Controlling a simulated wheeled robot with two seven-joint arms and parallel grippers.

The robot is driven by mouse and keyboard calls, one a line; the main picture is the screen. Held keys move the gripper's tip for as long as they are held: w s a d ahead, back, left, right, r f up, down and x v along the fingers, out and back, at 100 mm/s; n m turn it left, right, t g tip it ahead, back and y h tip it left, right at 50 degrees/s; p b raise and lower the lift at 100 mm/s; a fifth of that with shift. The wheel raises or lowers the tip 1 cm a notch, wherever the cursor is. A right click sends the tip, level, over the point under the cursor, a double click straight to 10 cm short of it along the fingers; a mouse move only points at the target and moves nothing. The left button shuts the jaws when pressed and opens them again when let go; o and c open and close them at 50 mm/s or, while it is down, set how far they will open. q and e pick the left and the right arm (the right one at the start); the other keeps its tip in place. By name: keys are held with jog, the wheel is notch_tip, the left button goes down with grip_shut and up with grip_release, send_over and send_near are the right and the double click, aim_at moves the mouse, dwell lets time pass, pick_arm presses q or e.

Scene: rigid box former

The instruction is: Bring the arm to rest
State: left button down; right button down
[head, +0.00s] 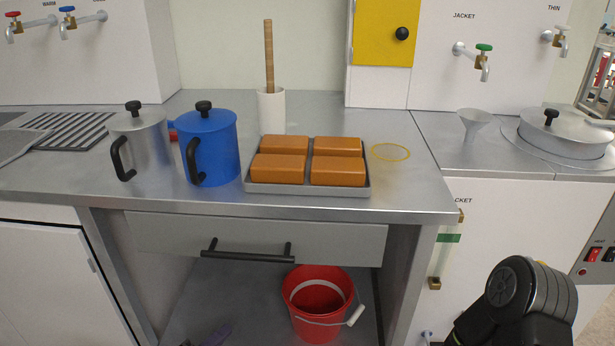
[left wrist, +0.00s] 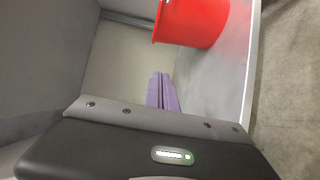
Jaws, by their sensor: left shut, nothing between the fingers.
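A red bucket (head: 318,300) with a white-gripped handle stands on the lower shelf to the right of the gripper. The bucket also shows at the top of the left wrist view (left wrist: 195,22), apart from the fingers. My right gripper is out of view; only a black link of that arm shows at lower right.
A closed drawer (head: 256,238) with a black handle hangs above the shelf space. The counter (head: 300,205) holds a tray (head: 308,188) of orange-brown blocks, a blue jug (head: 210,150), a metal jug (head: 142,145) and a white holder (head: 271,110). The counter's front right is bare.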

pick_arm(q)
jog(key=s+d+f+m+g+h, duration=0.1)
jog(key=s+d+f+m+g, duration=0.15)
jog(key=s+d+g, duration=0.45)
jog(key=s+d+f+m+g+h, duration=0.15)
jog(key=s+d+f+g, duration=0.25)
jog(key=s+d, duration=0.4)
jog(key=s+f+m+g+y, duration=0.5)
jog(key=s+y, duration=0.3)
jog(key=s, duration=0.4)
notch_tip(320, 180, up, 27)
jog(key=t+p, duration=0.2)
jog(key=p, duration=2.3)
jog(key=shift+f+y+p, duration=0.2)
jog(key=shift+y+p, duration=0.1)
jog(key=shift+y, duration=0.05)
